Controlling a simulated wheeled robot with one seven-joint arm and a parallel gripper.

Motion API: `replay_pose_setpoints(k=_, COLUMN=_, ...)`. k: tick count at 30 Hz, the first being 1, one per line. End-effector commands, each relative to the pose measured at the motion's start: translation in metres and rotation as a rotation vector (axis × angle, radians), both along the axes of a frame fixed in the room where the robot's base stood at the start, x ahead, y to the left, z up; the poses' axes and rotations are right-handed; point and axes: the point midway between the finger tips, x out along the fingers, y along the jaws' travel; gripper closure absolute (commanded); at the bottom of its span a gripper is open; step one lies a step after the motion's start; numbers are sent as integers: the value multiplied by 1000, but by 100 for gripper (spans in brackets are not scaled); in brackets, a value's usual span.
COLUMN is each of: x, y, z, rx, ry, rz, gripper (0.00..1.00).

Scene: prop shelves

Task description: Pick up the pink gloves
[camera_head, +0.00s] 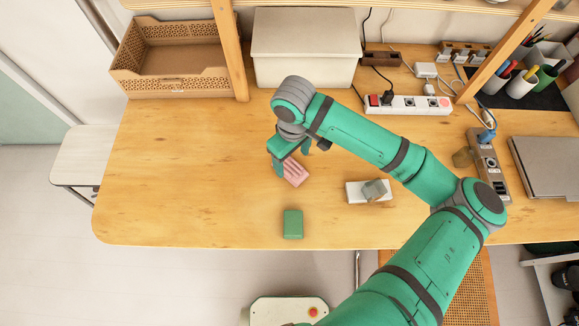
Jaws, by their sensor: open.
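The pink gloves (295,174) lie on the wooden table, left of its middle, with finger shapes showing. My gripper (289,163) is open right at the gloves, seen from above. One green finger shows at the gloves' left side, and the other is near their upper right. The gripper body hides the gloves' upper left part. I cannot tell whether the fingers touch the gloves or how high they are above the table.
A green block (293,224) lies nearer the front edge. A white box with a grey object (370,191) lies to the right. A power strip (408,105), a lidded box (304,50) and a cardboard tray (172,86) stand along the back. The table's left part (185,170) is clear.

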Motion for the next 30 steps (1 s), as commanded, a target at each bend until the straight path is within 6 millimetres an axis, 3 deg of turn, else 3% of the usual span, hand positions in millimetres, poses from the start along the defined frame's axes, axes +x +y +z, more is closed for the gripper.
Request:
replay_pose_setpoints(k=12, x=0, y=5, z=-47, rx=1, ry=1, rz=12, gripper=31)
replay_pose_setpoints(k=22, x=0, y=4, z=-53, rx=2, ry=1, rz=11, gripper=31)
replay_pose_setpoints(k=27, x=0, y=4, z=-53, rx=2, ry=1, rz=11, gripper=72)
replay_pose_setpoints(k=30, x=0, y=4, z=-53, rx=2, ry=1, rz=11, gripper=79)
